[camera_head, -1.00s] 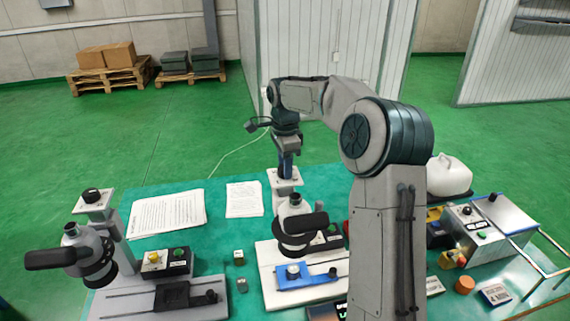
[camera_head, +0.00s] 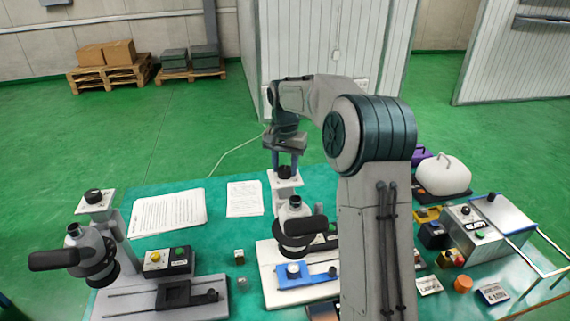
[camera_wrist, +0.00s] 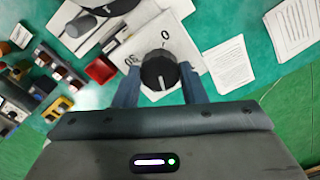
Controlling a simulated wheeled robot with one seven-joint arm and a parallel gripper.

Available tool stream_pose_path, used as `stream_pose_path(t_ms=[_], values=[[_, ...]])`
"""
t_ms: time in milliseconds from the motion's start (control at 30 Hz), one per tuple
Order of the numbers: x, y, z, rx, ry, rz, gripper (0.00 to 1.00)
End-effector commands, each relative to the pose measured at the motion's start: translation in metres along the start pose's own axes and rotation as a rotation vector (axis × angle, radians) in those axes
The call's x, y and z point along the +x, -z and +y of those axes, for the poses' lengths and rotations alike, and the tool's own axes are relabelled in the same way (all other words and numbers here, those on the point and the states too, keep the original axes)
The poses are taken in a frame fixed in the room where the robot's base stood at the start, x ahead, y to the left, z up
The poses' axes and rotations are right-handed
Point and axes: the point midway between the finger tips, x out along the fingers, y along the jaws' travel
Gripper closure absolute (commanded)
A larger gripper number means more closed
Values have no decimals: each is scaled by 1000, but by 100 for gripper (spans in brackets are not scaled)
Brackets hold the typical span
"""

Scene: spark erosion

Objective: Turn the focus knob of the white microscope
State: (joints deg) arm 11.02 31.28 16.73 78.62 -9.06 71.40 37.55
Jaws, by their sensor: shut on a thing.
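The white microscope (camera_head: 296,212) stands in the middle of the green bench, with a black eyepiece and a blue stage (camera_head: 305,275). Its black focus knob (camera_head: 284,172) sits on top of the white column behind the body. In the wrist view the knob (camera_wrist: 160,70) shows a pale pointer line, on a white plate (camera_wrist: 181,47) marked 0 and 50. My gripper (camera_head: 284,163) points down from above the column. In the wrist view its blue fingers (camera_wrist: 160,78) are on both sides of the knob and shut on it.
A second, grey microscope (camera_head: 90,250) stands at the left, with a similar black knob on its column. Papers (camera_head: 168,213) lie behind. A control box (camera_head: 472,232), a white canister (camera_head: 443,175) and small blocks fill the right side, partly behind my arm.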

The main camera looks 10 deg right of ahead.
Motion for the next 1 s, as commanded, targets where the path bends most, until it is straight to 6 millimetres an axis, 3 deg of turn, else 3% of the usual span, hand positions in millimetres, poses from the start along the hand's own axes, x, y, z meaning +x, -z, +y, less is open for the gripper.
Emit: stream_pose_path(t_ms=[433, 1000], values=[[-1, 0, -1, -280, 0, 1, 85], [0, 0, -1, -344, 1, 0, 85]])
